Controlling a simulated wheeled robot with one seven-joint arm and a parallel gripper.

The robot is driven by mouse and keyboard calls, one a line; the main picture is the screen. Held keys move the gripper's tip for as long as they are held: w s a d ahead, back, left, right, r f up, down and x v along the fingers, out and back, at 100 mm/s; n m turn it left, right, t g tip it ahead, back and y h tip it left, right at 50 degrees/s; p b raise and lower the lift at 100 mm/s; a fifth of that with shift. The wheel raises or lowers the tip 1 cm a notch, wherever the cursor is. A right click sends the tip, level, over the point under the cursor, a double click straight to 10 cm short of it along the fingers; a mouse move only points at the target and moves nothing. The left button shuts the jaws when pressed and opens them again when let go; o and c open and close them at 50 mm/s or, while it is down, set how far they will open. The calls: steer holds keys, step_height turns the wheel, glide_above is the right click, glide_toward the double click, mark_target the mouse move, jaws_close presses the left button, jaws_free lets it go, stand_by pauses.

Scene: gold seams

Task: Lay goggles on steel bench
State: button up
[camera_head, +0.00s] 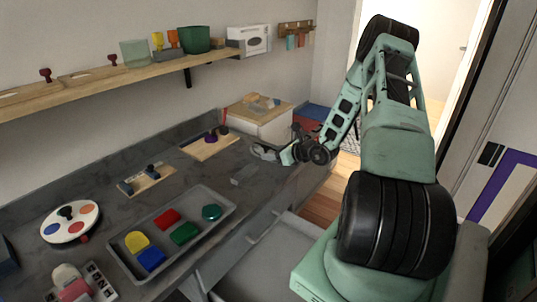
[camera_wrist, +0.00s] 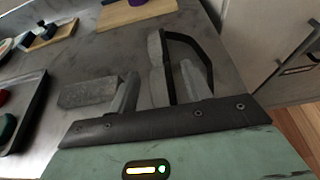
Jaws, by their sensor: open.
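The grey goggles with a dark curved strap (camera_wrist: 156,50) are just ahead of my gripper in the wrist view. In the head view they seem to be the small grey shape (camera_head: 262,152) at the gripper's tip. My gripper (camera_head: 279,155) is low over the right end of the grey steel bench (camera_head: 215,178). Its two fingers (camera_wrist: 158,88) are apart in the wrist view, with the near end of the goggles between or just beyond them. I cannot tell whether the goggles touch the bench.
A grey block (camera_wrist: 90,92) lies left of the fingers, also seen in the head view (camera_head: 243,175). A tray (camera_head: 222,201) of coloured pieces is nearer left. A wooden board (camera_head: 222,146) and a white box (camera_head: 262,126) stand behind. Bare bench lies between tray and board.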

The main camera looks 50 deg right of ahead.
steer(key=v, duration=0.9)
steer(key=shift+s+r+b, duration=0.1)
steer(key=shift+s+b, duration=0.15)
steer(key=shift+b, duration=0.1)
steer(key=w+a+r+n+g+y, duration=0.1)
steer(key=w+a+r+n+y, duration=0.2)
steer(key=a, duration=0.4)
steer(key=w+a+r+n+g+y, duration=0.1)
steer(key=w+a+n+y, duration=0.2)
steer(key=a, duration=0.4)
steer(key=s+a+r+n+g+y, duration=0.2)
steer(key=a+n+g, duration=0.3)
steer(key=a, duration=0.5)
steer(key=s+a+r+n+g+y, duration=0.1)
steer(key=s+a+r+n+g, duration=0.15)
steer(key=a+n, duration=0.6)
steer(key=s+a+r+n+g+h, duration=0.2)
steer(key=s+a+n+h, duration=0.2)
steer(key=s+a+n, duration=0.4)
steer(key=s+a+r+n+g+h, duration=0.2)
steer(key=s+a+n+h, duration=0.3)
steer(key=s+a+n, duration=0.4)
steer(key=shift+s+r+n, duration=0.45)
steer(key=shift+s+n, duration=1.5)
steer(key=shift+n, duration=1.2)
steer(key=shift+a, duration=0.1)
